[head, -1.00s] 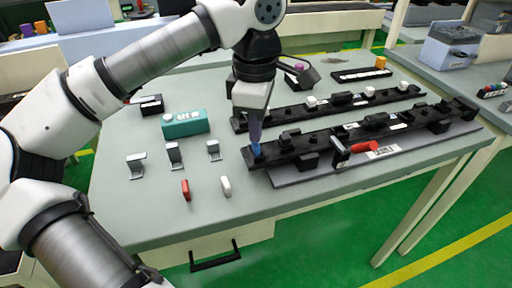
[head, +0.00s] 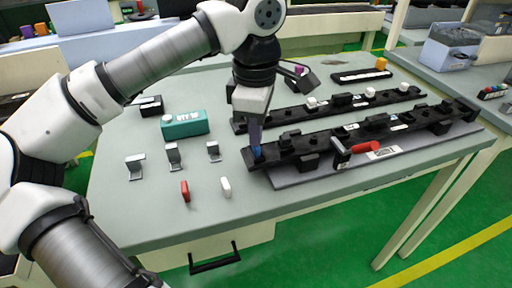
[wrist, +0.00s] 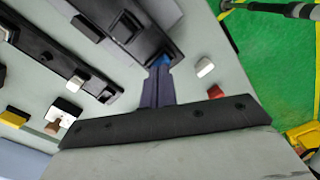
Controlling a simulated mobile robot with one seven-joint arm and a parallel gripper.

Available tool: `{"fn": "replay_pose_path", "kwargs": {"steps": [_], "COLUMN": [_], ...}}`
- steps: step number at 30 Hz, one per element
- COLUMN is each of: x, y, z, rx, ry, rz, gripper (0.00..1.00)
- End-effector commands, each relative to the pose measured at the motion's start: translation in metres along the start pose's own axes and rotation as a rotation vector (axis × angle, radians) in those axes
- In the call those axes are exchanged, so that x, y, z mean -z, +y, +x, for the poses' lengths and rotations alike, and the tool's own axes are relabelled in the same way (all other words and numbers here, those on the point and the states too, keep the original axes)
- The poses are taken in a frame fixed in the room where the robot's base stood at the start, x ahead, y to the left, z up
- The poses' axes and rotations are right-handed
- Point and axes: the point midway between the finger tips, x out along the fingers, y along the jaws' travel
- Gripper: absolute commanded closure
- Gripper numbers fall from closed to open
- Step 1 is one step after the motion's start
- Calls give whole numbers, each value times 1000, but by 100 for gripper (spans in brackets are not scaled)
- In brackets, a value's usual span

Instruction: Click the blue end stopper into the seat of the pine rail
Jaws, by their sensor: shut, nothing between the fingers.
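The blue end stopper (head: 257,153) is at the left end of the front dark rail (head: 330,139), which lies on a grey base plate. The blue also shows at the rail end in the wrist view (wrist: 164,60). My gripper (head: 256,146) points down with its fingers shut, tips right at the stopper and nothing held between them. The fingertips also show in the wrist view (wrist: 160,68), partly covering the stopper. Whether it is fully seated in the rail is hidden. Both long rails look black, and I cannot read which is marked pine.
A second dark rail (head: 290,114) with white blocks lies behind. A red-handled clamp (head: 365,147) stands at the front rail. A teal box (head: 185,122), grey metal clips (head: 173,156), a red piece (head: 185,191) and a white piece (head: 226,187) are on the left, with clear table between.

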Motion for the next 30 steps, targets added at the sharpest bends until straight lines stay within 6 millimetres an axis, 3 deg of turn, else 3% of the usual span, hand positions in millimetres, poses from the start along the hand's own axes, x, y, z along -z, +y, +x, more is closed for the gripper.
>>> {"fn": "replay_pose_path", "kwargs": {"steps": [30], "x": [0], "y": [0], "z": [-71], "rx": [0], "ry": [0], "rz": [0], "gripper": [100]}}
